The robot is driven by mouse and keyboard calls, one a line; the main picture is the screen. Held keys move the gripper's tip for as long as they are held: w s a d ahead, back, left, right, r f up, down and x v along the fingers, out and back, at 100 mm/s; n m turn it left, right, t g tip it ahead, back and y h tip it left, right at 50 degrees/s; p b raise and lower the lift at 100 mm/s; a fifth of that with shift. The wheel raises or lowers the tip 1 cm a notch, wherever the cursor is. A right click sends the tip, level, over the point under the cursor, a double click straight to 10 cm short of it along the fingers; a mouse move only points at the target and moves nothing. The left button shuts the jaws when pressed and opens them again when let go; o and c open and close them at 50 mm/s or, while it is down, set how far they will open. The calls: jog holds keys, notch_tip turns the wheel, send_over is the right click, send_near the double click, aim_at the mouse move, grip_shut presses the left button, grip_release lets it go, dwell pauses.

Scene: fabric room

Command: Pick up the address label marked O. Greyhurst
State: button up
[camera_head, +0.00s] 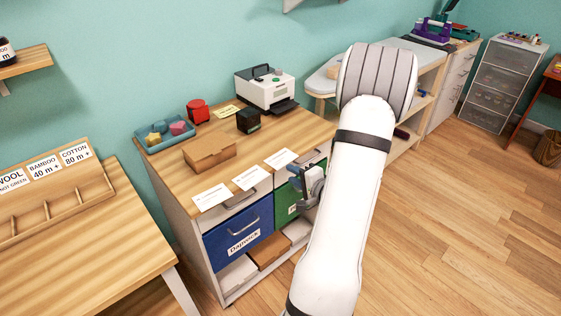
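Three white address labels lie in a row along the front edge of the wooden cabinet top: a left label (211,197), a middle label (251,178) and a right label (280,158). Their print is too small to read, so I cannot tell which is marked O. Greyhurst. My gripper (309,187) is in front of the cabinet, just right of and below the right label. It is partly hidden by my white arm, and its finger opening does not show clearly. I see no label in it.
The cabinet top (225,138) also bears a cardboard box (209,151), a blue tray (151,142), a red object (197,111), a dark cube (248,121) and a printer (267,90). A blue drawer (238,239) and a green drawer (286,203) are below. Open floor lies right.

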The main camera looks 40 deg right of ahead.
aim_at(278, 168)
jog(key=p+x, duration=0.1)
jog(key=x, duration=0.5)
jog(key=shift+a+f, duration=0.1)
jog(key=shift+a, duration=0.05)
jog(key=shift+c, duration=0.4)
grip_shut()
